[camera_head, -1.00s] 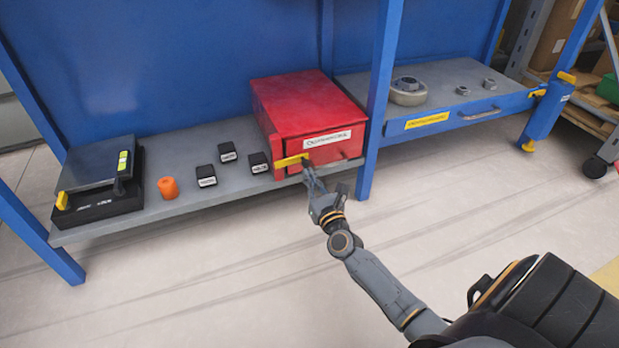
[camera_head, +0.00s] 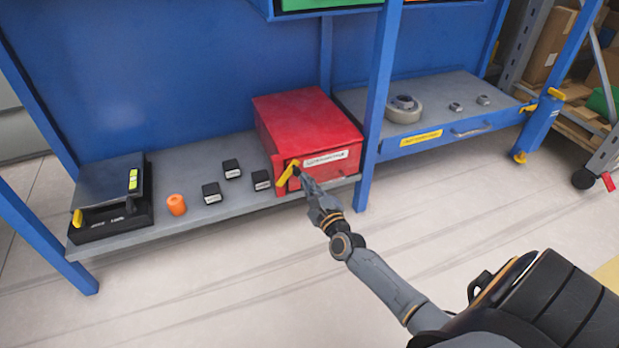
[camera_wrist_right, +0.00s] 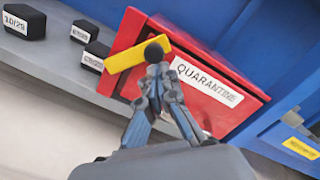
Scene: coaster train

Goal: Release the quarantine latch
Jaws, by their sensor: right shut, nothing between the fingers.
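The red quarantine box (camera_head: 310,120) sits on the grey lower shelf, with a white label on its front. Its yellow latch (camera_head: 286,175) is at the front's left edge and stands tilted, upper end to the right. My right gripper (camera_head: 299,174) is shut and empty, its fingertips at the latch's right side. In the right wrist view the fingertips (camera_wrist_right: 154,52) overlap the yellow latch (camera_wrist_right: 125,65), beside the QUARANTINE label (camera_wrist_right: 208,78) on the red box (camera_wrist_right: 225,105). Whether they touch the latch is hard to tell. My left gripper is not in view.
A black device (camera_head: 112,222) is at the shelf's left end. A blue post (camera_head: 376,100) rises just right of the box. A grey drawer top (camera_head: 445,92) holds metal parts.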

